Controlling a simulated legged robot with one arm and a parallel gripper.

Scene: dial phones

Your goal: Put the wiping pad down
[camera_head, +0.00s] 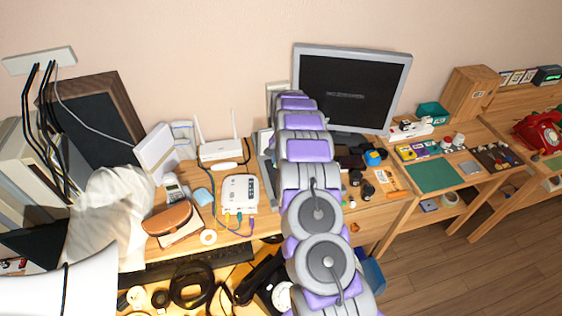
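My arm reaches from the bottom of the view up over the desk, toward the wall left of the monitor. My gripper is not visible; the far end of the arm hides whatever lies beyond it. I cannot make out a wiping pad in its grasp. A small light-blue pad-like piece (203,196) lies on the desk left of the white box with cables; I cannot tell if it is the wiping pad. The monitor (345,92) stands upright with a dark screen showing small faint text, just right of the arm.
The wooden desk holds a white router (221,149), a white cable box (240,193), a brown case (168,217) and a white cloth (108,212). Small items crowd the area right of my arm. A green mat (433,176) and red phone (540,131) are farther right.

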